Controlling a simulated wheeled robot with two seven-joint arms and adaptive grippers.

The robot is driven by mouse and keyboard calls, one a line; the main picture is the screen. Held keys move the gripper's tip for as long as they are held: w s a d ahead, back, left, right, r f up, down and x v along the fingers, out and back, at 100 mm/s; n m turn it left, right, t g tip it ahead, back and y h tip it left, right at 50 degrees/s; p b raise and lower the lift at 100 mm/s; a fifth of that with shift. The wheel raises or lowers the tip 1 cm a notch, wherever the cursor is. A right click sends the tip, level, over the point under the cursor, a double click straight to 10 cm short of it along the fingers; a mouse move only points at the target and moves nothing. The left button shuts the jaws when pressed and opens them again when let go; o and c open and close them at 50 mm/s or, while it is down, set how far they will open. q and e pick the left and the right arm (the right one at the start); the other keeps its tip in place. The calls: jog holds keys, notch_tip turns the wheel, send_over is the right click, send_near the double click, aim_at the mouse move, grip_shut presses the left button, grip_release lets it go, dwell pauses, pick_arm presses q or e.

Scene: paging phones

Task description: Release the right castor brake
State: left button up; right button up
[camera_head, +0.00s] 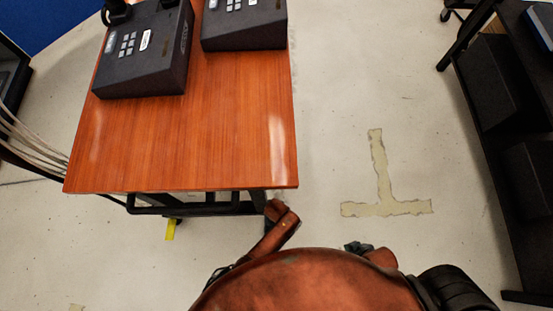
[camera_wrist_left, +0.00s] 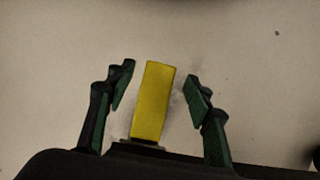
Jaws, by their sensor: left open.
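A yellow brake tab (camera_head: 170,229) shows under the front left of the wooden-topped cart (camera_head: 210,150) in the head view. The cart's front right corner is close to a link of my arm, and the castor there cannot be made out. In the left wrist view a yellow brake tab (camera_wrist_left: 152,100) stands between the fingers of my left gripper (camera_wrist_left: 161,80). The fingers are open, with a gap on either side of the tab. My left gripper is hidden in the head view. My right gripper is not in view.
Two dark paging phones (camera_head: 146,48) (camera_head: 244,22) sit on the cart top. A dark rack (camera_head: 515,130) stands at the right. White cables (camera_head: 30,140) hang at the left. The floor between cart and rack is clear, with a worn tape mark (camera_head: 383,185).

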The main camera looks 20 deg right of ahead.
pick_arm(q)
jog(key=s+v, duration=0.2)
jog(key=v, duration=0.7)
jog(key=shift+a+r, duration=0.35)
jog(key=shift+r, duration=0.25)
jog(key=shift+s, duration=0.1)
